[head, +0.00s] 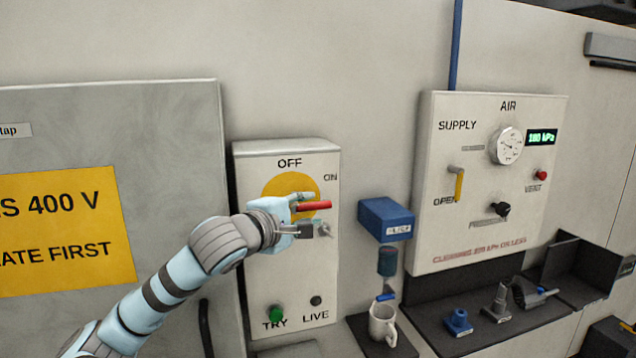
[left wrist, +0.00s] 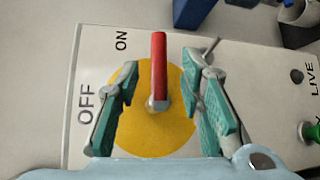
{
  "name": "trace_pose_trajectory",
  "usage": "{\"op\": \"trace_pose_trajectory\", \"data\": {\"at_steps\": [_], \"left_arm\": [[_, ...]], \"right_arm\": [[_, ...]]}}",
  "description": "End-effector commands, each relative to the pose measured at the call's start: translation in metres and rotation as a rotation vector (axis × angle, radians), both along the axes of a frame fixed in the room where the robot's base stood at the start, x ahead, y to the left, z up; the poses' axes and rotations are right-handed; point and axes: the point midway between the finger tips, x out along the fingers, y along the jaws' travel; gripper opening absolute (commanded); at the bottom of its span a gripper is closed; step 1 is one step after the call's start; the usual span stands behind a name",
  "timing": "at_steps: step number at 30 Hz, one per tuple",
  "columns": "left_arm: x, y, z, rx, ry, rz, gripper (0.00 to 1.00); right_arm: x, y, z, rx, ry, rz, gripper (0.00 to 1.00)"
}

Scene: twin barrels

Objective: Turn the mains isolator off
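The mains isolator is a pale box (head: 258,168) with a yellow disc (head: 282,184) and a red handle (head: 316,205). OFF is printed above the disc and ON at its right. The handle points right, to the ON side. My left gripper (head: 307,212) is at the handle. In the left wrist view, its green-padded fingers (left wrist: 161,75) are open on either side of the red handle (left wrist: 159,65), with visible gaps to both. The handle's hub shows between the fingers. My right gripper is not in view.
A green TRY button (head: 275,314) and a dark LIVE lamp (head: 316,300) are low on the box. A grey cabinet (head: 180,130) stands left. Right are a blue box (head: 385,218), a white mug (head: 381,325) and the AIR panel (head: 440,160).

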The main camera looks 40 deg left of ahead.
Motion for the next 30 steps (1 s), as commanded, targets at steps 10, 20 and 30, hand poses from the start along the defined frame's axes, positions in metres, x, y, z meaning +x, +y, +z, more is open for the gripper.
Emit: {"op": "trace_pose_trajectory", "data": {"at_steps": [10,20,30], "left_arm": [[0.048,0.008,-0.006,-0.002,-0.001,0.000,0.35],[0.050,0.009,-0.009,0.001,0.000,0.000,0.23],[0.050,0.008,-0.009,0.000,0.000,-0.001,0.00]], "right_arm": [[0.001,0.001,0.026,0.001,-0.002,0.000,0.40],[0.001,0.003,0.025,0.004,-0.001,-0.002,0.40],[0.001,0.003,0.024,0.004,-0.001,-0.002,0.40]]}}
